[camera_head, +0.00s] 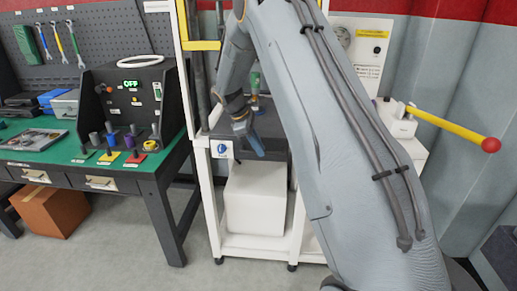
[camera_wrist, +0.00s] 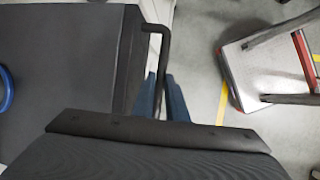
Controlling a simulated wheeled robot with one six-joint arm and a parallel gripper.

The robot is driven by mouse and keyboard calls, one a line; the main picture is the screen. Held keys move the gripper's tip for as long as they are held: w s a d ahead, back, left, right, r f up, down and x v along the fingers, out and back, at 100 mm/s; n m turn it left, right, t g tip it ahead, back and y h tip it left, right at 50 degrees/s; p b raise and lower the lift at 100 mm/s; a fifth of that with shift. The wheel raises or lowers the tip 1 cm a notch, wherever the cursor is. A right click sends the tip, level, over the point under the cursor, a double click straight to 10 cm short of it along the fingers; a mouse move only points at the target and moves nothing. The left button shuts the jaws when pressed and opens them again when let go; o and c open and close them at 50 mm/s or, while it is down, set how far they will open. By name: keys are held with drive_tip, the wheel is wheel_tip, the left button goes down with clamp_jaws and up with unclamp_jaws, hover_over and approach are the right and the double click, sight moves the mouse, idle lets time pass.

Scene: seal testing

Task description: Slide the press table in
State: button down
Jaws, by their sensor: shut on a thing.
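The press table is a dark grey slab in the white press frame; its top shows in the head view (camera_head: 272,130) and fills the left of the wrist view (camera_wrist: 65,50). A black bar handle (camera_wrist: 167,40) sticks out from its front edge. My gripper (camera_wrist: 161,92) has its two blue fingers on either side of this handle, shut on it. In the head view my gripper (camera_head: 255,147) is at the table's front, and my arm hides the right part of the press. The handle is hard to make out there.
A white box (camera_head: 255,198) stands on the shelf below the table. A green-topped workbench (camera_head: 150,165) with tools is at the left. A yellow lever with a red knob (camera_head: 491,145) juts out at the right. In the wrist view, a cart or stool (camera_wrist: 265,70) stands on the floor at the right.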

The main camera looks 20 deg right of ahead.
drive_tip(key=shift+w+d+r, duration=0.1)
drive_tip(key=shift+w, duration=0.15)
drive_tip(key=c, duration=1.8)
unclamp_jaws()
drive_tip(key=shift+o, duration=0.2)
drive_tip(key=b+v, duration=0.2)
drive_tip(key=v, duration=0.5)
drive_tip(key=shift+r, duration=0.3)
